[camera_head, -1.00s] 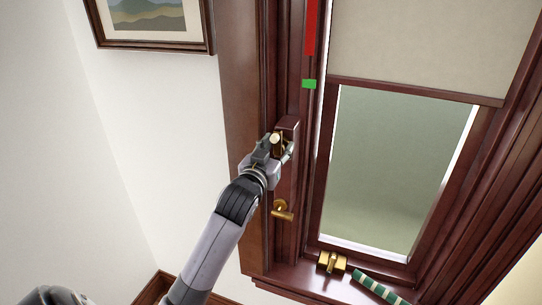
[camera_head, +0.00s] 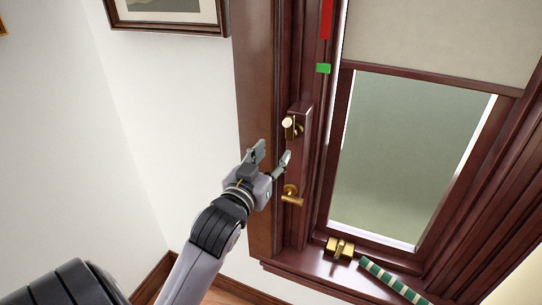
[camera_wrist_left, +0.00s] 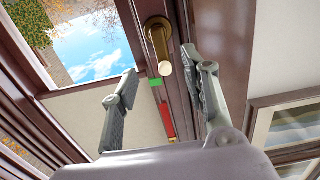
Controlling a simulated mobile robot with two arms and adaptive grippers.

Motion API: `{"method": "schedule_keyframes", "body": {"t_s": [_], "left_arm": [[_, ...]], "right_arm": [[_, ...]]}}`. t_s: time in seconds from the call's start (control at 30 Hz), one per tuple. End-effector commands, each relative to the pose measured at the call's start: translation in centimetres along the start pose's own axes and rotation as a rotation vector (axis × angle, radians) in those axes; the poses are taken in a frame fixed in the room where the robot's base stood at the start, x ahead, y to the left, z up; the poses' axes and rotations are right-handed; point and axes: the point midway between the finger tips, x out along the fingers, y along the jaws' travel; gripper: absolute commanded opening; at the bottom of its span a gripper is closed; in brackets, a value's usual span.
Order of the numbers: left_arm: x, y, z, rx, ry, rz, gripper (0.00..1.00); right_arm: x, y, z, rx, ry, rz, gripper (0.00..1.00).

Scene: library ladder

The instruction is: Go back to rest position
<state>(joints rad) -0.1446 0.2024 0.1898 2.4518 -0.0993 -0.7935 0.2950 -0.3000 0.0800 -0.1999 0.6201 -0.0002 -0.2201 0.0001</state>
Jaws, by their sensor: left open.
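My left gripper (camera_head: 272,158) is open and empty in the head view, in front of the dark wood window frame. It is below and to the left of a brass fitting with a pale round knob (camera_head: 288,123) on a wood block, and apart from it. In the left wrist view the open fingers (camera_wrist_left: 165,95) have the brass fitting and its knob (camera_wrist_left: 164,68) beyond and between them. A brass lever handle (camera_head: 291,196) is on the frame just right of and below the gripper. My right gripper is not in view.
A brass latch (camera_head: 339,248) and a green-and-white striped stick (camera_head: 392,281) lie on the window sill. A red strip (camera_head: 327,18) and green marker (camera_head: 322,68) are on the frame. A framed picture (camera_head: 170,26) hangs on the left wall.

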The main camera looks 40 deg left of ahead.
Motion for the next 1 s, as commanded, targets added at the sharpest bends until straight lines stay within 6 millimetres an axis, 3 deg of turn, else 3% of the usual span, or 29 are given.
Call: {"method": "schedule_keyframes", "body": {"t_s": [0.4,0.47,0.53,0.67,0.8,1.0], "left_arm": [[0.1,0.0,0.1,0.000,-0.002,0.000,0.42],[0.3,0.1,0.8,0.002,-0.015,0.002,0.42],[1.0,0.2,2.8,0.007,-0.049,0.005,0.42],[2.9,0.8,10.1,0.027,-0.171,0.022,0.42],[3.7,1.8,20.9,0.055,-0.340,0.052,0.42],[1.1,3.1,36.0,0.104,-0.574,0.101,0.42]], "right_arm": [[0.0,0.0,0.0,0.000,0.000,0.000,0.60],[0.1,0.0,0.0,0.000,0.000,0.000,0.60],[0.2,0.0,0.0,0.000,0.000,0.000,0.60],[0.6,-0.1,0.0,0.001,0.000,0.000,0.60],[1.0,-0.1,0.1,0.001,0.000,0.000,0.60],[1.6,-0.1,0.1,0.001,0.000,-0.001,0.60]]}}
